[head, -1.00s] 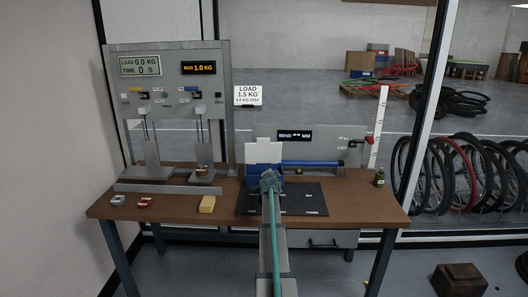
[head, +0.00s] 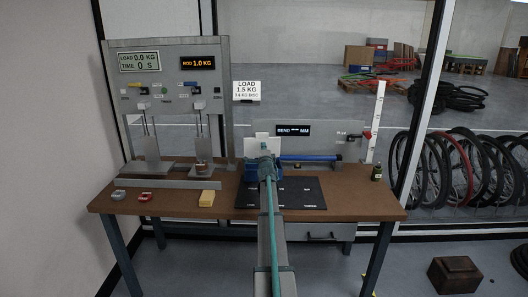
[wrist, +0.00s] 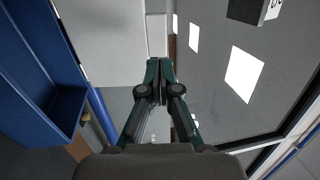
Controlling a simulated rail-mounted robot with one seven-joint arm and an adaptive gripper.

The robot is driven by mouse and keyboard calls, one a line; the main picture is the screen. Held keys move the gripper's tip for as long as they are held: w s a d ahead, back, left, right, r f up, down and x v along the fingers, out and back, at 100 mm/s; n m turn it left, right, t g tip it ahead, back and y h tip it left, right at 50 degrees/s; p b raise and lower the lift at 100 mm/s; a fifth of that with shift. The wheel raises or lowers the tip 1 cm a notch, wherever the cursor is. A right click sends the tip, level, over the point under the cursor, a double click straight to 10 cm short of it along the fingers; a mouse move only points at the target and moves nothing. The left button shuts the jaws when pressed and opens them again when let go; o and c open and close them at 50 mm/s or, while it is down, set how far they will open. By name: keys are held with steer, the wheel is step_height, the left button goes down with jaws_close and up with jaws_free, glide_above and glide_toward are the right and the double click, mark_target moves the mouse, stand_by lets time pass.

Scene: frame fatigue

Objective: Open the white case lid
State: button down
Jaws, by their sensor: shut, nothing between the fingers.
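The white case lid (head: 251,147) shows as an upright white panel above a blue case (head: 249,174) on the workbench. My gripper (head: 265,155) is in front of it in the head view and hides part of the lid and case. In the wrist view my gripper (wrist: 158,66) is shut and empty. A pale panel (wrist: 105,40), probably the lid, is left of the fingertips there, beside a blue wall (wrist: 40,70). I cannot tell whether the fingers touch the panel.
A blue bar (head: 312,157) and bend display panel (head: 325,145) stand behind. A test stand (head: 180,100) is at left. A yellow block (head: 207,198) lies left of the mat.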

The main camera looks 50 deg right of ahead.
mark_target(262, 135)
steer(key=p+x, duration=0.1)
steer(key=x, duration=0.7)
steer(key=shift+w+d, duration=0.1)
steer(key=shift+d, duration=0.05)
steer(key=shift+r, duration=0.1)
